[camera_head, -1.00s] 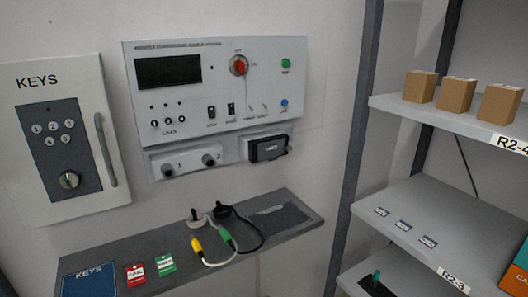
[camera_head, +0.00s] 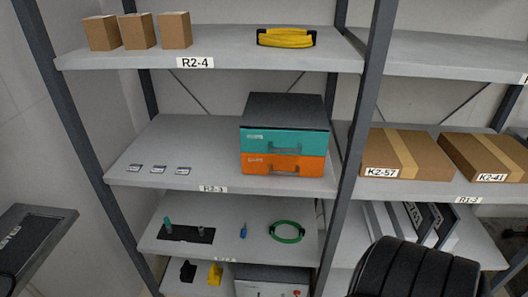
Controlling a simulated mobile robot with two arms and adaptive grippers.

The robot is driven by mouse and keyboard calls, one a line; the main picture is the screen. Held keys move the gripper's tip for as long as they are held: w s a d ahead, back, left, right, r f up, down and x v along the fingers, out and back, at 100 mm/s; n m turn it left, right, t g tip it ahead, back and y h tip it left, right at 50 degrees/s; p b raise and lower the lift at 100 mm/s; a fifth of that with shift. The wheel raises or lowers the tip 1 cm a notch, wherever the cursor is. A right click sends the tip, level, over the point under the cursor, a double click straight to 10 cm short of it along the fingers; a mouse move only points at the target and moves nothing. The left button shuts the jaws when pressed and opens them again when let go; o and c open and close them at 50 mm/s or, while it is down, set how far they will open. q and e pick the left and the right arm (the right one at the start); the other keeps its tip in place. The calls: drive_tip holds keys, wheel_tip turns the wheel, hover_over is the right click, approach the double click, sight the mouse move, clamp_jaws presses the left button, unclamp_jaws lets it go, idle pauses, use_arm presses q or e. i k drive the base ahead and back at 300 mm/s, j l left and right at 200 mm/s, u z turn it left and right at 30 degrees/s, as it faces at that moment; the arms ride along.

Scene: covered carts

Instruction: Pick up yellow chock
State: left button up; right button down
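A small yellow piece (camera_head: 215,273), which looks like the yellow chock, stands on the lowest visible shelf, near the left part of the rack. A similar black piece (camera_head: 187,270) stands just left of it. The bottom of the frame lies close below both.
A white case (camera_head: 262,287) sits right of the yellow piece. The shelf above holds a green cable ring (camera_head: 287,231) and a small blue item (camera_head: 243,230). Dark rack posts (camera_head: 352,160) frame the shelves. A large ribbed black shape (camera_head: 415,268) fills the lower right.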

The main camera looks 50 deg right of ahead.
sight(213, 278)
drive_tip(key=z, duration=0.95)
